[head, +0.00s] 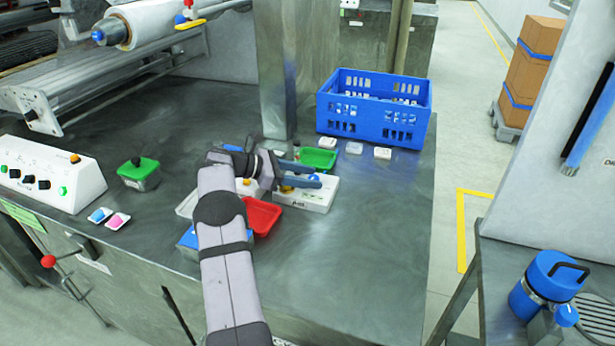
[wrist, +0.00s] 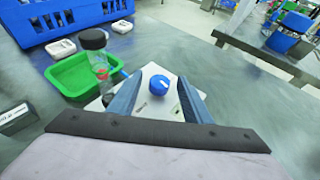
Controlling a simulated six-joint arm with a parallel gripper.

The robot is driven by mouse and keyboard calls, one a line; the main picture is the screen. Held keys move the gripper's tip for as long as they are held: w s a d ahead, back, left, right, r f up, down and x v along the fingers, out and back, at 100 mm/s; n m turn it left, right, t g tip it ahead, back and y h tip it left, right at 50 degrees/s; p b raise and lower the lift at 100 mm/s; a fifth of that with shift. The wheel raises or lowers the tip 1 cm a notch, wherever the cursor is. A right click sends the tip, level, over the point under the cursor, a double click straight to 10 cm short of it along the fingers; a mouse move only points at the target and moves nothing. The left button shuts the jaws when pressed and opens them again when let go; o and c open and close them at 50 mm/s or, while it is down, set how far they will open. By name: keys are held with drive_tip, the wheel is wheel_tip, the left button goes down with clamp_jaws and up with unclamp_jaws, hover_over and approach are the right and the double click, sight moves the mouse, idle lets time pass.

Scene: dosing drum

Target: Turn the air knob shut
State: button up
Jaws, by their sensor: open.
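A round blue knob (wrist: 160,83) sits on top of a low white box (wrist: 150,105), with small markings too small to read. In the head view the knob (head: 314,177) is partly hidden by my fingers, and the white box (head: 318,200) lies on the steel bench. My gripper (wrist: 158,81) is open, with one blue finger on each side of the knob in the wrist view. In the head view my gripper (head: 318,179) is over the box. I cannot tell whether the fingers touch the knob.
A green tray (wrist: 85,75) and a dark-capped clear bottle (wrist: 98,55) stand close to the left finger. A blue crate (head: 375,105) stands behind. A red tray (head: 262,216) is beside the box. The bench right of the box is clear.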

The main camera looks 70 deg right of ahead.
drive_tip(key=shift+b+v, duration=0.4)
drive_tip(key=shift+v, duration=3.25)
drive_tip(key=shift+c, duration=0.2)
